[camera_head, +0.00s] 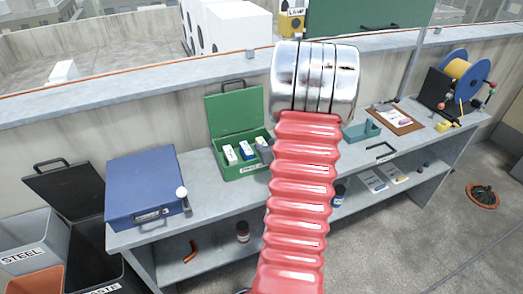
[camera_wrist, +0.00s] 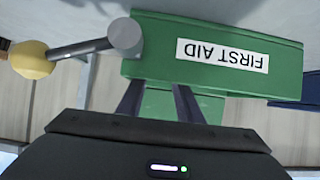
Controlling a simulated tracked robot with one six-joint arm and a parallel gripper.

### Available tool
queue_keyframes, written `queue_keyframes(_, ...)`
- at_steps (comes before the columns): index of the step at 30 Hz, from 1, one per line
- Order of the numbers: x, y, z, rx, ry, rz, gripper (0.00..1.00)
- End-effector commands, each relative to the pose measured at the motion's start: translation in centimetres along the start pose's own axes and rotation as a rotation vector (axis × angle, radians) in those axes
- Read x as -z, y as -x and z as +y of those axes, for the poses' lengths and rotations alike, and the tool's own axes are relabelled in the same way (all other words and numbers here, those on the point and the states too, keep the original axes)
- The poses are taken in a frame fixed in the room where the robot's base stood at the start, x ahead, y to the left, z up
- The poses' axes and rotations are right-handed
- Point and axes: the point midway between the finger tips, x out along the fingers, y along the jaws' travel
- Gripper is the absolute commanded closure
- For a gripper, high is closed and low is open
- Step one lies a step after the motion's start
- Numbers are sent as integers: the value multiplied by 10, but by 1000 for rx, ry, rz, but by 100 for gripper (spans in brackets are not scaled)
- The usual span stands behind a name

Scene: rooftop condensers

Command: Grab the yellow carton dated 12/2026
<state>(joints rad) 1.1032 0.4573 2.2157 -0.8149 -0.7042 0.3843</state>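No carton that I can make out as yellow, and no 12/2026 date, shows in either view. The open green first aid box (camera_head: 246,172) stands on the bench in the head view, with several small white-faced cartons (camera_head: 247,152) inside; their print is too small to read. In the wrist view the box's green wall (camera_wrist: 215,25) appears upside down, its FIRST AID label facing me. My gripper (camera_wrist: 158,86) shows there with two dark fingers apart, close to the box. Green surface shows between and behind the fingers. In the head view my arm hides the gripper and part of the box's right side.
A blue case (camera_head: 146,185) lies left of the green box. A clipboard (camera_head: 396,119) and a cable reel (camera_head: 465,75) are on the right. A yellow lamp box (camera_head: 291,23) is beyond the wall. A yellow-knobbed lever (camera_wrist: 32,60) shows left in the wrist view.

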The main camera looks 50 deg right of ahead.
Motion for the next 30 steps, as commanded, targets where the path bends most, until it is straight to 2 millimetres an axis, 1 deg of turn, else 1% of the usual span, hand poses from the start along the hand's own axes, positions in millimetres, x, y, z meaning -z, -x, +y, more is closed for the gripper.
queue_keyframes(1, -1, -7, -1, 2, 0, -1, 67)
queue_keyframes(6, 0, -27, -1, 2, 1, -1, 67)
queue_keyframes(10, 0, -36, 0, 0, 1, 0, 67)
queue_keyframes(27, 0, -38, 0, 0, 1, 0, 67)
queue_keyframes(28, 0, -38, 0, 0, 1, 0, 68)
queue_keyframes(30, 0, -38, 0, 0, 1, 0, 73)
